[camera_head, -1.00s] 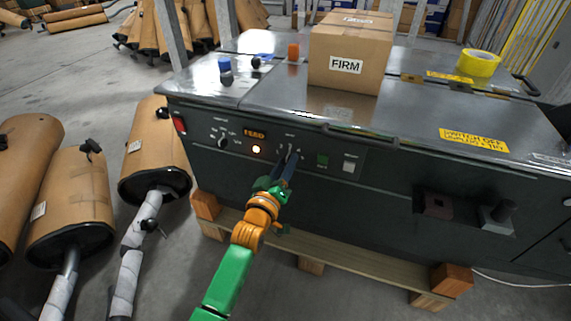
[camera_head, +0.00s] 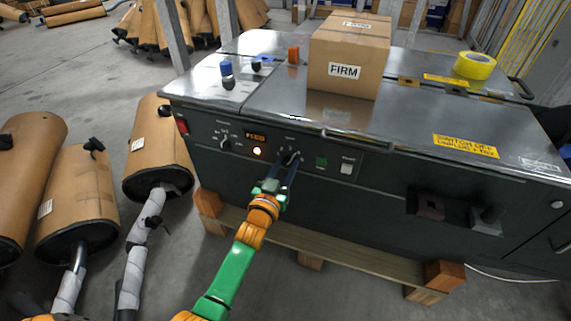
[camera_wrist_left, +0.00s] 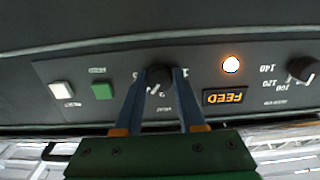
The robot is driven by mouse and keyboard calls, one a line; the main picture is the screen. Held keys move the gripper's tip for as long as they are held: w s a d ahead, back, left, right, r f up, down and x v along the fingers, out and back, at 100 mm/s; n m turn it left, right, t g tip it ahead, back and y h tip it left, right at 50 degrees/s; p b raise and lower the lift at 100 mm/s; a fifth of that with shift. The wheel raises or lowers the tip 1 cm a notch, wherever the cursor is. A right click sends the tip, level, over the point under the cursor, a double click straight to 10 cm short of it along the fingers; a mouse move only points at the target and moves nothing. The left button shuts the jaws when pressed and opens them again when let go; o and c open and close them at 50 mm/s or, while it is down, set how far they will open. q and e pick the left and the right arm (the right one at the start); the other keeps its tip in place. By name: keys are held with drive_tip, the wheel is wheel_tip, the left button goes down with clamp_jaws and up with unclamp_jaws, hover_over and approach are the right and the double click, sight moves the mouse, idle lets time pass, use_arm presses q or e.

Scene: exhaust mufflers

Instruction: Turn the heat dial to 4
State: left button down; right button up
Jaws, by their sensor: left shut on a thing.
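The heat dial (camera_head: 293,156) is a small black knob on the dark front panel of the grey machine. Numbers are printed around it; which one it points to is hidden or too small to read. My left gripper (camera_head: 286,163) reaches it from below and in front. In the left wrist view, which is upside down, the fingers of the left gripper (camera_wrist_left: 160,74) stand on either side of the heat dial (camera_wrist_left: 159,79) and are shut on it. My right gripper is not in view.
A second dial (camera_head: 225,144), an amber FEED display (camera_head: 255,136), a lit lamp (camera_head: 257,152), a green button (camera_head: 321,162) and a white button (camera_head: 347,167) share the panel. A FIRM box (camera_head: 345,70) and yellow tape (camera_head: 475,65) sit on top. Mufflers (camera_head: 157,150) stand left.

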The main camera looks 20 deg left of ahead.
use_arm(q)
drive_tip(key=shift+f+m, duration=0.1)
drive_tip(key=shift+m, duration=0.3)
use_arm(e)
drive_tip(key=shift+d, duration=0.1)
use_arm(q)
drive_tip(key=c, duration=0.5)
unclamp_jaws()
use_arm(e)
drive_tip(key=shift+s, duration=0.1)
use_arm(q)
drive_tip(key=shift+s+p, duration=0.35)
drive_tip(key=shift+s, duration=0.05)
drive_tip(key=s+p, duration=0.2)
drive_tip(key=s, duration=0.4)
drive_tip(key=shift+s+a, duration=0.15)
drive_tip(key=shift+s, duration=0.05)
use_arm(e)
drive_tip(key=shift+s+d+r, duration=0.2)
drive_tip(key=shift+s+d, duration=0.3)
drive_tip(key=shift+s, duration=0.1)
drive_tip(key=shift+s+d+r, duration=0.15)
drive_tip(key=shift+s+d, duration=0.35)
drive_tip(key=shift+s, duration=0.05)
